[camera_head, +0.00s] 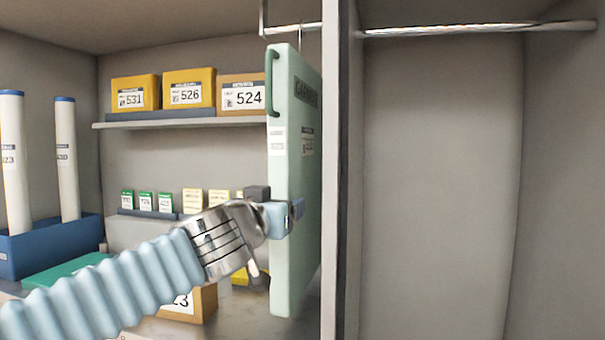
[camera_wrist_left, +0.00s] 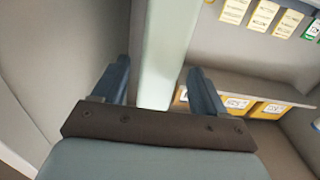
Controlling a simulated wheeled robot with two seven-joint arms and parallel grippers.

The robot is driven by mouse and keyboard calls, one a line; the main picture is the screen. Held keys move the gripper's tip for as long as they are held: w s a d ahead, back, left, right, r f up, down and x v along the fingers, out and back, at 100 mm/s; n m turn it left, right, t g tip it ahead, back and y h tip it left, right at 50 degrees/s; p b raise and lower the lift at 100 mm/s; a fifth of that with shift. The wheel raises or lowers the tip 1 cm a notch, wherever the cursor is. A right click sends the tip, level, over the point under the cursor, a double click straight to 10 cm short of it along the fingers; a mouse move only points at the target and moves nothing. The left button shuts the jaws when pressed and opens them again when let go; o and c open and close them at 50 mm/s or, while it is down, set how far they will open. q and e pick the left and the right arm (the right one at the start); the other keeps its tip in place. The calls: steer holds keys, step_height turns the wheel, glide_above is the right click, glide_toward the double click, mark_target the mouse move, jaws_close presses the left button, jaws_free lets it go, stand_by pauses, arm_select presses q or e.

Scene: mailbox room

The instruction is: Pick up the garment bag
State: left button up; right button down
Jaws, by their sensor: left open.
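The garment bag (camera_head: 292,160) is a tall, flat, pale green slab with a dark green handle on its front edge and labels on its side. It hangs upright from a metal rail, left of a grey partition. My left gripper (camera_head: 284,217) is at the lower half of its front edge. In the left wrist view the bag's pale edge (camera_wrist_left: 168,50) runs between the two spread fingers of my open left gripper (camera_wrist_left: 158,68). A gap shows on the left finger's side; contact on the right is unclear. My right gripper is not in view.
A grey partition (camera_head: 343,180) stands close to the bag's right, with an empty bay and rail (camera_head: 480,29) beyond. A shelf (camera_head: 180,123) with numbered yellow boxes is at left. A blue bin (camera_head: 50,245) holds white tubes. Small boxes stand behind my left arm.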

arm_select(q)
steer(key=p+x, duration=0.2)
steer(key=x, duration=0.3)
steer(key=shift+d+r+p, duration=0.1)
steer(key=shift+r+p, duration=0.1)
steer(key=shift+p, duration=0.1)
jaws_close()
